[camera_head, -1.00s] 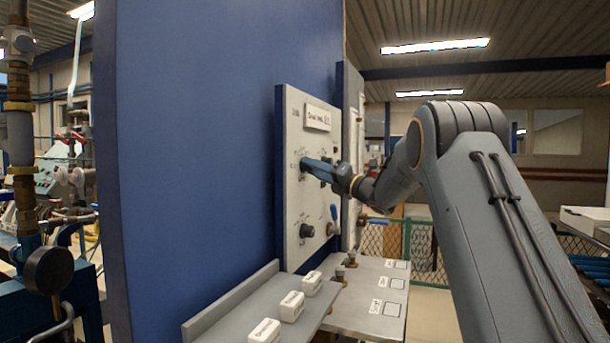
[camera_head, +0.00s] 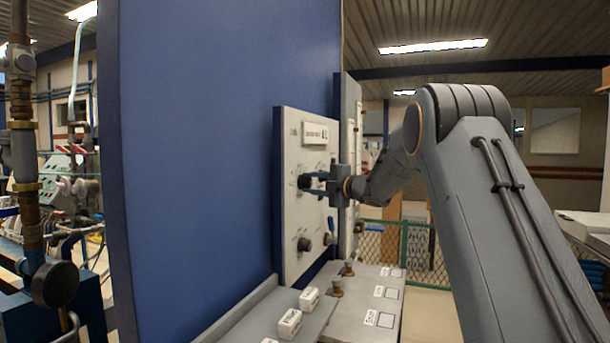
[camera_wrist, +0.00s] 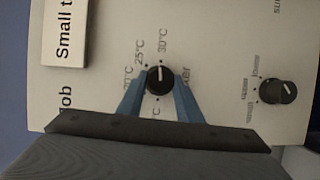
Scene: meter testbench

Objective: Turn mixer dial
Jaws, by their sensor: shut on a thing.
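The mixer dial is a round black knob (camera_wrist: 160,79) with a white pointer line, set in the pale panel (camera_wrist: 220,45). In the wrist view its pointer stands nearly upright, between the 25°C and 30°C marks. Part of the label beside it reads "xer"; a finger hides the rest. My gripper (camera_head: 309,183) is at the upper part of the panel in the head view, its two blue fingers shut on the dial from both sides. In the head view the fingers mostly hide the dial.
A smaller black knob (camera_wrist: 278,91) sits to the right in the wrist view. Lower on the panel are a black knob (camera_head: 304,244) and a blue handle (camera_head: 331,225). A grey shelf (camera_head: 255,322) with white blocks (camera_head: 289,323) lies below. A blue wall (camera_head: 205,160) stands left.

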